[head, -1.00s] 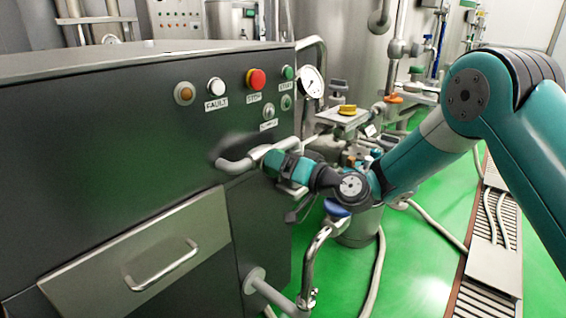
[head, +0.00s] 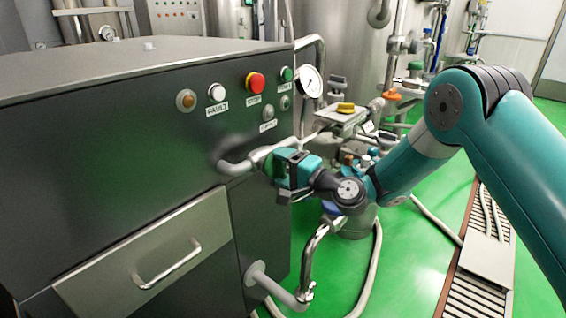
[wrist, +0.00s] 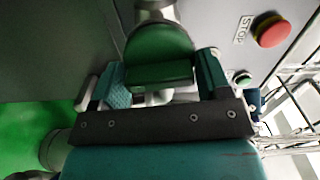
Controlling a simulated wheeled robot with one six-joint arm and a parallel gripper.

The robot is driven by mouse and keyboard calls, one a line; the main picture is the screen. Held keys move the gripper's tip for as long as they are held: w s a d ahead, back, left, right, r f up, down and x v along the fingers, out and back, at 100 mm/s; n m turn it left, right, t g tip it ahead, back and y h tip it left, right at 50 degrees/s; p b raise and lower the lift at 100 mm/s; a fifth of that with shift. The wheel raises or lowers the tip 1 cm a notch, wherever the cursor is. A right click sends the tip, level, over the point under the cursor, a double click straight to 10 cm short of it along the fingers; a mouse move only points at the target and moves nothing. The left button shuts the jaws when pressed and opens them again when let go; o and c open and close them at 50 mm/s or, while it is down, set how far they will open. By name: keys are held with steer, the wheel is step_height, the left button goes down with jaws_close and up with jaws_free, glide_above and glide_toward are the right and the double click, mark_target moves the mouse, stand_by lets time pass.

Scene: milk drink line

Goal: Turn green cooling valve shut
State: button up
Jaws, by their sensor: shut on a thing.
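The green cooling valve handle (wrist: 158,52) shows in the wrist view as a dark green block at the end of a grey pipe. My gripper (wrist: 160,76) has one teal finger on each side of it and is shut on it. In the head view my gripper (head: 279,167) is at the end of the bent grey pipe (head: 238,165) on the dark cabinet's front. There the gripper mostly hides the valve handle. How far the valve is turned cannot be told.
The dark cabinet (head: 110,130) fills the left, with a red stop button (head: 255,82) above the pipe and a drawer handle (head: 172,264) below. A pressure gauge (head: 310,81) and a yellow-topped valve (head: 346,107) stand behind.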

steer(key=shift+m, duration=0.5)
steer(key=o, duration=0.8)
steer(key=shift+c, duration=0.2)
steer(key=shift+d, duration=0.1)
steer(key=b+v, duration=1.1)
steer(key=v, duration=0.6)
steer(key=shift+b, duration=0.4)
steer(key=shift+s+d, duration=0.1)
steer(key=shift+s, duration=0.05)
